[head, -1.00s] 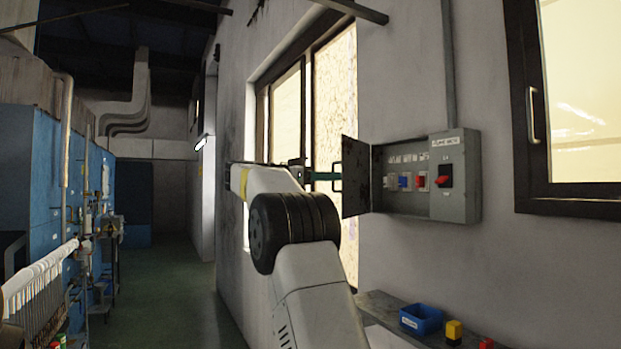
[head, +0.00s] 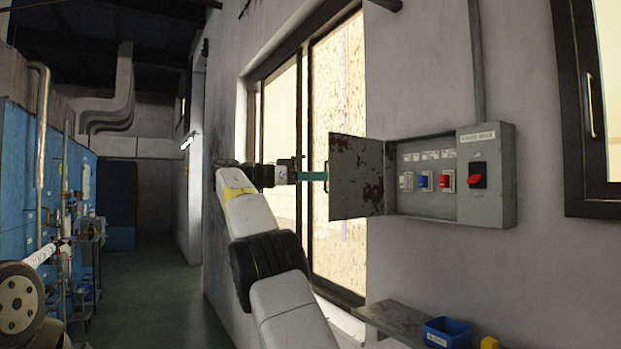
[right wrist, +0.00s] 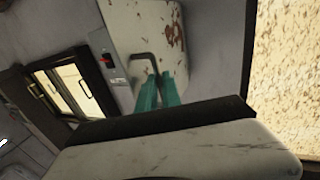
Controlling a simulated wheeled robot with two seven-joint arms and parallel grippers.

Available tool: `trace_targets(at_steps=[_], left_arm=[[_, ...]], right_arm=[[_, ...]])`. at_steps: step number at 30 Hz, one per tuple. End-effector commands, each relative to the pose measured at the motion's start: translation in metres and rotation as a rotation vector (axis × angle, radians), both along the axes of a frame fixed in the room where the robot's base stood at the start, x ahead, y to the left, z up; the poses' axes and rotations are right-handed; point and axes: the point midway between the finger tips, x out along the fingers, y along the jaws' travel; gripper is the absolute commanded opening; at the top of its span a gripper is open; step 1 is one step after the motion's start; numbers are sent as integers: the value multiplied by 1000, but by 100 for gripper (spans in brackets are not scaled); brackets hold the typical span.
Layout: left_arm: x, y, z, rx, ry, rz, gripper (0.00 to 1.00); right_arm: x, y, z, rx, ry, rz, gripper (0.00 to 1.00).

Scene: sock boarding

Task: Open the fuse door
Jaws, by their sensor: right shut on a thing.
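The grey fuse box (head: 490,202) hangs on the wall at the right in the head view. Its fuse door (head: 356,185), with patches of rust, stands wide open, swung out to the left. Several fuses (head: 425,181) show inside. My right gripper (head: 325,176), with green fingers, is at the door's free left edge. In the right wrist view the green fingers (right wrist: 160,92) are shut at the dark door handle (right wrist: 145,56); the exact contact is partly hidden. The door (right wrist: 168,28) also shows there. My left gripper is not in view.
A red switch (head: 478,177) sits on the box's right part. Below, a shelf (head: 400,322) holds a blue bin (head: 447,332) and a yellow block (head: 489,342). A window (head: 338,150) lies behind the door. The aisle floor (head: 165,290) at the left is clear.

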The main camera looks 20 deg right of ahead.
Motion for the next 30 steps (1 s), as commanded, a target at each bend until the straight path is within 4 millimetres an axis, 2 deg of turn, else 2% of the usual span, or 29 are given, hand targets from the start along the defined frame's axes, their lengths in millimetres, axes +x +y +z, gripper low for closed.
trace_targets(at_steps=[14, 15, 17, 30], left_arm=[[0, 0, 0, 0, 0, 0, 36], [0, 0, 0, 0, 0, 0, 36], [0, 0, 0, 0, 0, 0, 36], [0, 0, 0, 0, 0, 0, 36]], right_arm=[[1, -1, -4, 6, 8, -7, 0], [1, -1, -4, 6, 8, -7, 17], [1, -1, -3, 4, 7, -7, 28], [0, 0, -1, 2, 3, -5, 30]])
